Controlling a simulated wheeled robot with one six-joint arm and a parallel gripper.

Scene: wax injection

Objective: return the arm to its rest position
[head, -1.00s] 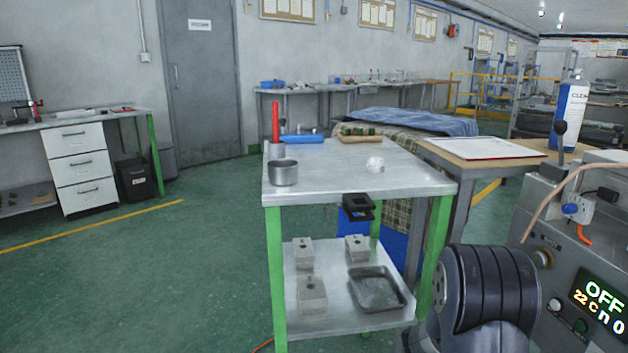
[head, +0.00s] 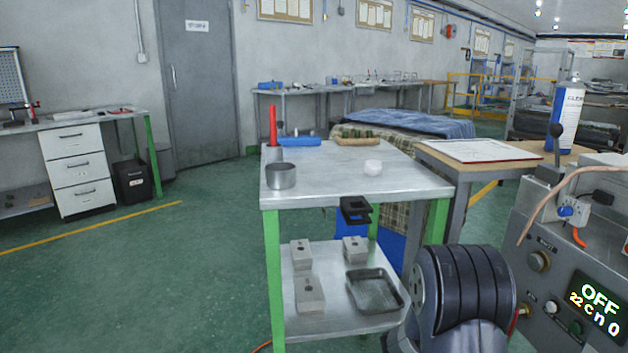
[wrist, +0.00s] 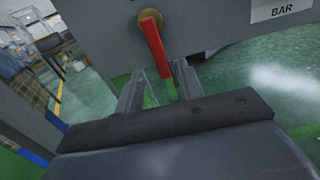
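In the wrist view, the two grey fingers of my gripper (wrist: 159,67) stand apart beyond a dark bar, with no object held between them. A red handle (wrist: 156,46) on a brass fitting shows beyond the fingers, on a grey machine (wrist: 215,28) marked BAR. I cannot tell the distance to the handle. In the head view, a dark, ribbed joint of my arm (head: 465,288) fills the lower right. A small black piece (head: 355,209) shows at the table's front edge; I cannot tell whether it is part of my arm.
The green-legged metal table (head: 325,187) holds a metal cup (head: 281,175), a red cylinder (head: 273,126) and a white lump (head: 373,167). Its lower shelf holds grey blocks (head: 310,294) and a tray (head: 373,291). A control box (head: 540,262) reading OFF stands right. Floor is free at left.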

